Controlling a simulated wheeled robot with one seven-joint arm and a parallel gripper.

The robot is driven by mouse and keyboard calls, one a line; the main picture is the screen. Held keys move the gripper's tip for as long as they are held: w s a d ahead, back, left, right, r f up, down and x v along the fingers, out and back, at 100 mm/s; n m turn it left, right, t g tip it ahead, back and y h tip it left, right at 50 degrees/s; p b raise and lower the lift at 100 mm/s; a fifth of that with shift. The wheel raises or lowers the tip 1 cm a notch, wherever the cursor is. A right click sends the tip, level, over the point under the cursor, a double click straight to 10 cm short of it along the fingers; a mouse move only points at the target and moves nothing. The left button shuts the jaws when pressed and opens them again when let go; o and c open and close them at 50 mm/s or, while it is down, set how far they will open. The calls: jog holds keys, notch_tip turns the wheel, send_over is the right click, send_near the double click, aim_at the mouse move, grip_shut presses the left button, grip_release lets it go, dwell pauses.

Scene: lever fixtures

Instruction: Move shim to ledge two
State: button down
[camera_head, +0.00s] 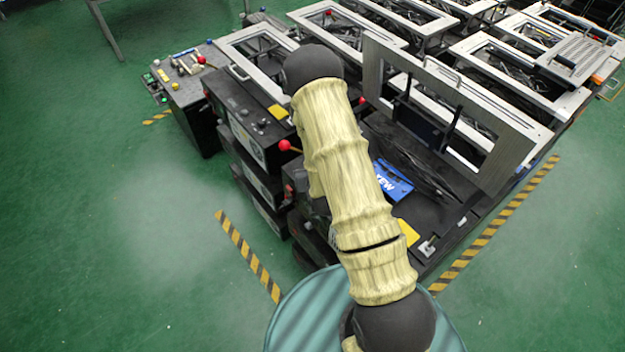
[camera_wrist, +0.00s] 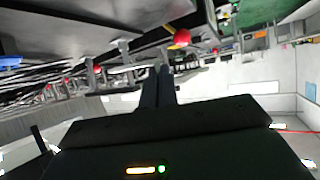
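I cannot pick out the shim or ledge two for certain in either view. My gripper (camera_wrist: 157,72) shows in the wrist view as two dark fingers side by side, with no clear gap and nothing seen between them. In the head view my arm runs up the middle of the picture and the gripper is hidden. A red lever knob (camera_wrist: 182,37) is just above and right of the fingertips in the wrist view, apart from them in the picture.
Black machines with metal frames (camera_head: 480,110) fill the centre and right. A red-knobbed lever (camera_head: 285,145) sticks out left of my arm. A blue lettered piece (camera_head: 392,182) lies right of it. A small bench (camera_head: 190,85) stands left. Green floor (camera_head: 90,220) is clear at left.

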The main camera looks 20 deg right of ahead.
jog(key=w+d+r+m+g+h+b, duration=0.1)
jog(key=w+d+r+m+h+b, duration=0.2)
jog(key=m+h+b, duration=0.4)
jog(key=shift+w+a+m+g+h+b, duration=0.15)
jog(key=shift+a+m+g+h+b, duration=0.35)
jog(key=shift+a+b, duration=0.75)
jog(key=shift+w+a+m+g+h+b, duration=0.1)
jog(key=shift+a+m+g+h+b, duration=0.15)
jog(key=shift+a+g+b, duration=0.9)
jog(key=shift+d+f+t, duration=0.1)
jog(key=shift+d+t, duration=0.15)
jog(key=shift+t, duration=0.2)
jog(key=shift+f+b, duration=0.8)
jog(key=shift+f, duration=2.3)
jog(key=shift+f, duration=1.9)
jog(key=shift+f+b, duration=0.2)
jog(key=shift+b, duration=0.15)
